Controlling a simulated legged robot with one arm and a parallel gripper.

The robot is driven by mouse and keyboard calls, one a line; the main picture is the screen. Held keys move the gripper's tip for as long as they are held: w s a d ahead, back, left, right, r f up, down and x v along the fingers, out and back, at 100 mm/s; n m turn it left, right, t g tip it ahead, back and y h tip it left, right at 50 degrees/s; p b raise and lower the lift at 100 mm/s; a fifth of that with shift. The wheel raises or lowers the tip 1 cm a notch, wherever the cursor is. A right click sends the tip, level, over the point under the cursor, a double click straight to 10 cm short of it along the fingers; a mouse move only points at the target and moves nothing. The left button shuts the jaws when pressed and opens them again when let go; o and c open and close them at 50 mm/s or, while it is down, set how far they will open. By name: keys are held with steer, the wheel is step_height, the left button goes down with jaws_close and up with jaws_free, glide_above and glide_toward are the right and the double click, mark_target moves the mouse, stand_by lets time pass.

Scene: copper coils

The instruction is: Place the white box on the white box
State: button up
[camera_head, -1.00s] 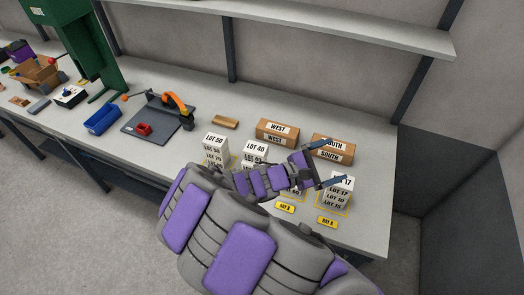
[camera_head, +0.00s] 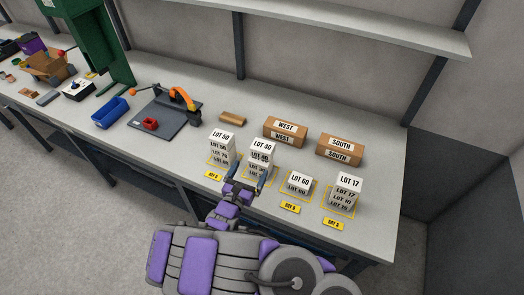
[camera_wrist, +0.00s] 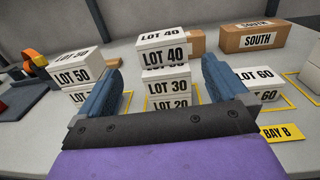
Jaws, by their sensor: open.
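White boxes stand in labelled stacks on the bench. The LOT 40 box (camera_head: 262,146) tops the middle-left stack, and it also shows in the wrist view (camera_wrist: 163,50). A LOT 30 box (camera_wrist: 168,83) and a LOT 20 box (camera_wrist: 170,106) are under it. The LOT 50 box (camera_head: 221,136) tops the stack to the left. The LOT 60 box (camera_head: 298,184) is on a low pile to the right.
Brown cartons marked WEST (camera_head: 285,132) and SOUTH (camera_head: 339,150) stand behind the stacks. Yellow outlines and bay tags, such as BAY B (camera_wrist: 283,132), mark the bench (camera_head: 375,215). A blue bin (camera_head: 110,112) lies left. A shelf (camera_head: 350,28) hangs above.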

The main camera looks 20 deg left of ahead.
mark_target(263, 145)
steer(key=w+b, duration=0.1)
steer(key=w, duration=0.5)
steer(key=shift+d, duration=0.15)
steer(key=shift+w+d+r+b, duration=0.15)
steer(key=shift+w+b, duration=0.25)
steer(key=shift+w, duration=1.15)
steer(key=shift+w+r+b, duration=0.15)
steer(key=shift+w+b, duration=0.2)
steer(key=shift+w, duration=1.2)
steer(key=c, duration=1)
steer(key=shift+r, duration=0.15)
